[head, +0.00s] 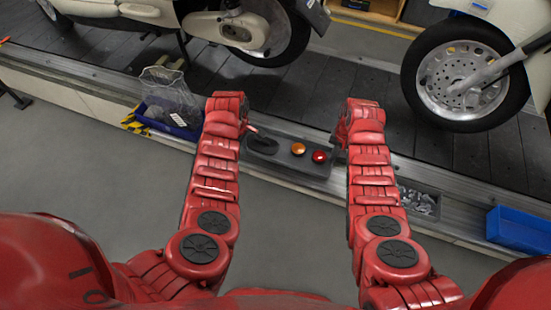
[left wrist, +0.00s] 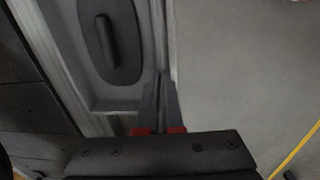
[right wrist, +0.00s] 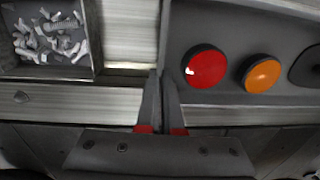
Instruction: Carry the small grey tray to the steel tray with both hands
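The small grey tray (head: 283,160) lies along the conveyor's near edge between my two grippers. It holds a black oval piece with a handle (head: 262,143), an orange round piece (head: 298,149) and a red round piece (head: 319,156). In the head view the fingertips are mostly hidden. I cannot clearly make out a separate steel tray.
A box of metal bolts (head: 418,201) stands right of the grey tray, with a blue bin (head: 520,230) further right. A blue crate with a clear bag (head: 170,100) is at the left. Scooter wheels (head: 465,75) stand on the slats behind.

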